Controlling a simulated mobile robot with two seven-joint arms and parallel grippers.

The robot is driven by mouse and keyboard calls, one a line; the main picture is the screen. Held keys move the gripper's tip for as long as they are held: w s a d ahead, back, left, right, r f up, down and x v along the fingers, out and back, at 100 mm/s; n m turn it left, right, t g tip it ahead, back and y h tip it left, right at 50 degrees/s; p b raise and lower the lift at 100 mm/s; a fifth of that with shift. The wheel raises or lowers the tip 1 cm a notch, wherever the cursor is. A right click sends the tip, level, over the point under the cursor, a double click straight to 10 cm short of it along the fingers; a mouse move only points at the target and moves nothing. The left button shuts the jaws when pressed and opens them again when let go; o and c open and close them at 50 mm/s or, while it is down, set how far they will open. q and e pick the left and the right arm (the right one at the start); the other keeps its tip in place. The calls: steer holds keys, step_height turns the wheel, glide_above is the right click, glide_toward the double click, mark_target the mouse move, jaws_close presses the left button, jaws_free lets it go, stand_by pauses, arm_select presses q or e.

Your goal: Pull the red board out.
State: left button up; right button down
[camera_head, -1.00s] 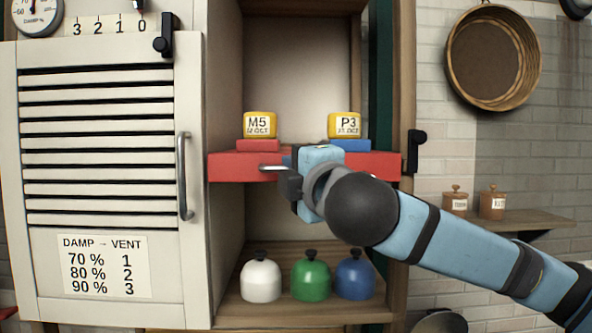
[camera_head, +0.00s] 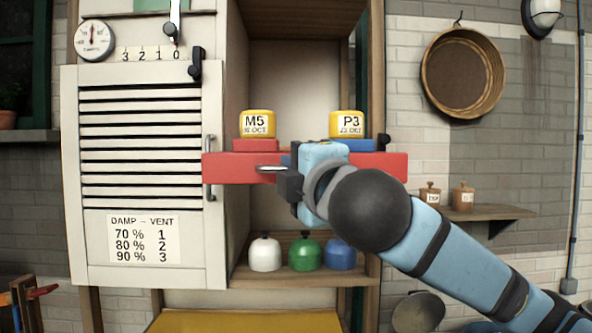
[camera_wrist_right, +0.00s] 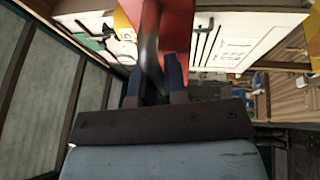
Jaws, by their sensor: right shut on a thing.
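The red board (camera_head: 382,166) sticks out of the cabinet's open shelf bay, level, with its front face toward me. It also shows in the wrist view (camera_wrist_right: 178,28). Its handle, a dark bar (camera_wrist_right: 149,45), runs between my right gripper's fingers. My right gripper (camera_head: 284,180) is shut on this handle at the middle of the board's front; the arm hides part of the board. A yellow block marked M5 (camera_head: 257,124) stands on a red pad (camera_head: 256,145) on the board. A yellow block marked P3 (camera_head: 346,124) stands on a blue pad (camera_head: 362,145). My left gripper is not in view.
White (camera_head: 265,254), green (camera_head: 305,254) and blue (camera_head: 341,255) jars stand on the lower shelf. A louvred door (camera_head: 90,200) with a damp-vent chart is at left. A vent slider (camera_head: 173,30) and dial (camera_head: 95,40) are above it. A wall shelf (camera_head: 490,213) holds two small pots.

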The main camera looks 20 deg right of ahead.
steer(key=shift+s+a, duration=0.2)
steer(key=shift+s, duration=0.55)
steer(key=c, duration=1.5)
jaws_free()
steer(key=shift+o, duration=0.2)
steer(key=shift+s, duration=0.1)
steer(key=b+v, duration=0.6)
steer(key=v, duration=0.7)
steer(key=shift+s, duration=0.35)
